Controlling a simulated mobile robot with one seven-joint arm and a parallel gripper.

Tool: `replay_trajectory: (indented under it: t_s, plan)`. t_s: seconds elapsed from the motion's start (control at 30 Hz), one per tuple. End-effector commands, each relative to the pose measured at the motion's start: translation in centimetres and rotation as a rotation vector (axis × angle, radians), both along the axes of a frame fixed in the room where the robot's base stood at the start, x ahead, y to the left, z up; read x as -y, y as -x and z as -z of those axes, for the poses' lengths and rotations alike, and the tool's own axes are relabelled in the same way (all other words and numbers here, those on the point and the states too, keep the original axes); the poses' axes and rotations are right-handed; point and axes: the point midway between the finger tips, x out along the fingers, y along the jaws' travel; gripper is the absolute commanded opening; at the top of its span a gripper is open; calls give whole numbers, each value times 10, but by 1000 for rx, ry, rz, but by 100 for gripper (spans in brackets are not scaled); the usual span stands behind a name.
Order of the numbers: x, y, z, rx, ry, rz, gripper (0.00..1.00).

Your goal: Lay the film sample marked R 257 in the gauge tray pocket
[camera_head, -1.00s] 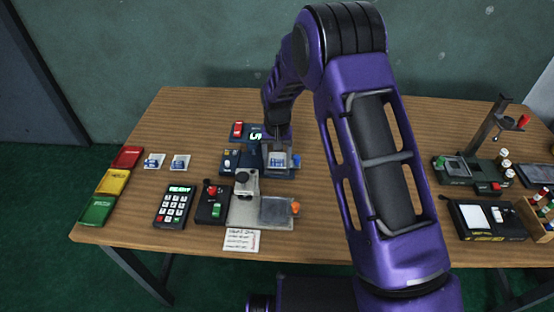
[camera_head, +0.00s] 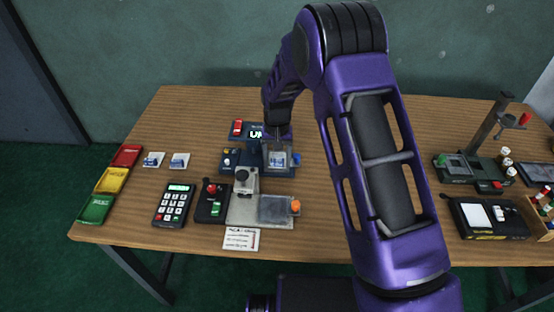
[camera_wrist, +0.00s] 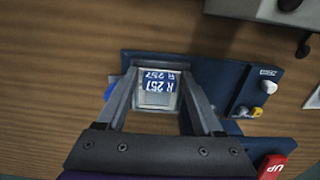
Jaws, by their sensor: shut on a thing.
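The film sample marked R 257 (camera_wrist: 160,82) is a small clear square with a blue and white label. In the wrist view it lies between the two fingers of my gripper (camera_wrist: 155,92), which is shut on it. The sample also shows in the head view (camera_head: 277,159), over the square tray (camera_head: 291,167) of the dark blue gauge (camera_wrist: 215,75). I cannot tell whether it touches the pocket floor. My gripper (camera_head: 279,147) points down at the tray, and the arm hides part of the gauge.
The gauge's lit display (camera_head: 256,134) and red switch (camera_wrist: 272,167) are close by. A grey press with a plate (camera_head: 275,207) stands in front. Two other samples (camera_head: 179,160) lie left, near red, yellow and green pads (camera_head: 111,180). The back of the table is clear.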

Motion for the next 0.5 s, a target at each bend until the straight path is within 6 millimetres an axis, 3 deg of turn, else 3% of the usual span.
replay_trajectory:
  t_s: [0.2,0.23,0.4,0.5]
  plan:
    - [0,0,0,0,0,0,16]
    - [0,0,0,0,0,0,72]
    - [0,0,0,0,0,0,100]
    - [0,0,0,0,0,0,100]
